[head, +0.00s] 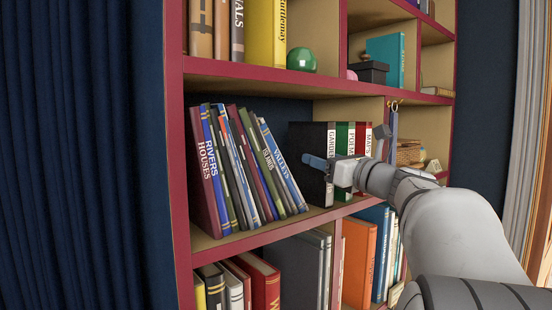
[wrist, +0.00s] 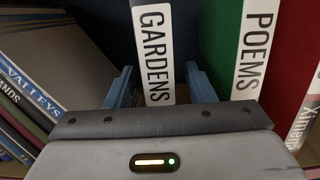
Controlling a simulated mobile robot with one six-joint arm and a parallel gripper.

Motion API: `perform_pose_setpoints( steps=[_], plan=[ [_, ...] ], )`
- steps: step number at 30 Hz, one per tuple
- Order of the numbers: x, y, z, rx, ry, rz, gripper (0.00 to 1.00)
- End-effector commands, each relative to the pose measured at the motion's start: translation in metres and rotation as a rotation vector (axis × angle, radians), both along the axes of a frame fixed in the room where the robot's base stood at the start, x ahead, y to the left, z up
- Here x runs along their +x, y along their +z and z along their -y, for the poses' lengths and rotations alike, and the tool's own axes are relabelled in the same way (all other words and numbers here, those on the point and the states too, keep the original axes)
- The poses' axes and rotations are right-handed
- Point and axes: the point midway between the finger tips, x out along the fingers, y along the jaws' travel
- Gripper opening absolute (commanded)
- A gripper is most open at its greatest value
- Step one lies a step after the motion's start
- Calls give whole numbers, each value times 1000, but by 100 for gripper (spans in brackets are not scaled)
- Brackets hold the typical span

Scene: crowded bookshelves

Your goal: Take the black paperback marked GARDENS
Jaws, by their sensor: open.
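The black paperback marked GARDENS (head: 305,145) stands upright on the middle shelf, at the left end of a short upright row. In the head view my gripper hides the lower spine.
The green POEMS book (wrist: 250,45) stands directly to the right, close to my right finger, with a red book (head: 363,138) beyond it. Leaning books, including VALLEYS (head: 280,165), are to the left, with a gap behind. The shelf board (head: 250,238) runs below.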

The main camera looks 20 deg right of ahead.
Motion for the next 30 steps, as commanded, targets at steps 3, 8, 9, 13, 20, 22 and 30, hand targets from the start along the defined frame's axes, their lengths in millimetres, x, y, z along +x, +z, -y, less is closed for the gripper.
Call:
perform_pose_setpoints(
  steps=[3, 8, 9, 13, 20, 22, 30],
  plan=[
    [16, 5, -6, 2, 2, -1, 49],
    [23, 5, -8, -1, 0, 0, 49],
    [23, 5, -8, -1, -1, 0, 49],
    [23, 5, -8, -1, -2, 0, 49],
    [23, 5, -7, -1, -2, 0, 31],
    [23, 5, -7, -1, -2, 0, 25],
    [23, 5, -7, -1, -3, 0, 3]
  ],
)
